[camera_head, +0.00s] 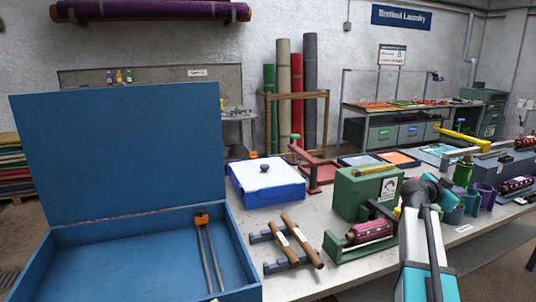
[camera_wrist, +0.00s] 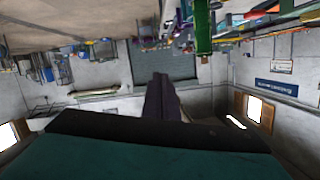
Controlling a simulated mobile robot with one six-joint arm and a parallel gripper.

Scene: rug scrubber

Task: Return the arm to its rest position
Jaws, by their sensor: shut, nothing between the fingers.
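My arm (camera_head: 428,250) rises from the bottom right of the head view, with white and teal links and a bent teal joint near the green box. I cannot make out the gripper in the head view. In the wrist view, my gripper (camera_wrist: 163,82) points away from the camera with its dark fingers together and nothing between them. The wrist picture is upside down and shows the far wall and floor beyond the fingers. Nothing is seen touching the fingers.
The workbench (camera_head: 345,285) holds an open blue case (camera_head: 118,160), a blue and white box (camera_head: 265,184), two wooden-handled tools (camera_head: 300,240), a green box (camera_head: 367,193) and a patterned roller (camera_head: 370,230). Purple and green cups stand right of my arm. Rolled rugs (camera_head: 297,90) stand behind.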

